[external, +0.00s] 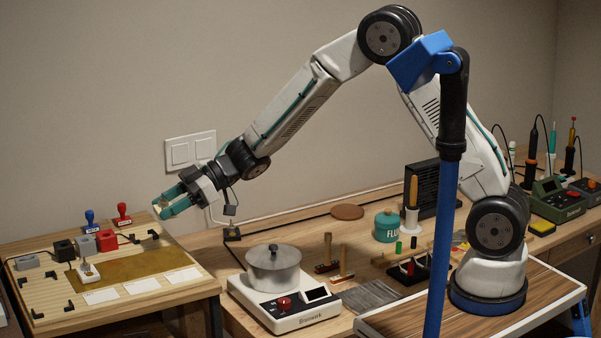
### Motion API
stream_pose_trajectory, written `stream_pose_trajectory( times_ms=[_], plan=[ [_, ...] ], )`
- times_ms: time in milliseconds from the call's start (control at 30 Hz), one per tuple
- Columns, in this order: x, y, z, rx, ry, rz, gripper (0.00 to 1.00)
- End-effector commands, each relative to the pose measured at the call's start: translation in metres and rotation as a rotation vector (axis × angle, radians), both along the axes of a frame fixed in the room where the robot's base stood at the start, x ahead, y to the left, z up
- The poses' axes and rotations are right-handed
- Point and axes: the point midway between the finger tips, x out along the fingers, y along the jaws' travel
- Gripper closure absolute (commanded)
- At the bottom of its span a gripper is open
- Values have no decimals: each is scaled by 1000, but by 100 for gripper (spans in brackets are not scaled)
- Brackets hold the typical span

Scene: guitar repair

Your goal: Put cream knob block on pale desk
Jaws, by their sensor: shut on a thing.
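My gripper (168,208) has teal fingers and hangs in the air above the right back part of the pale desk (45,311) at the left. It is shut on a small cream-tan thing (163,204), mostly hidden between the fingertips. I cannot tell for sure whether this is the cream knob block. A whitish block with an upright knob (88,271) stands on the brown mat on the pale desk, apart from my gripper.
Grey, black and red blocks (106,241) stand in a row on the pale desk behind the brown mat (140,262). Blue and red stamps (122,214) stand at its back. White cards (143,283) lie in front. A pot (273,270) sits on a scale to the right.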

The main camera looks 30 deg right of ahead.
Motion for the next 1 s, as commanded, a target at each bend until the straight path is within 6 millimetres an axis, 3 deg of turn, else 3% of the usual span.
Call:
stream_pose_trajectory(
  times_ms=[133, 567, 833, 1000],
  plan=[
    [-11, 17, 6, -1, 1, 108, 74],
    [-13, 15, 1, 0, 2, 124, 74],
    [-14, 15, -38, -3, 4, 124, 74],
    [-13, 15, -52, -1, 2, 123, 74]
  ],
)
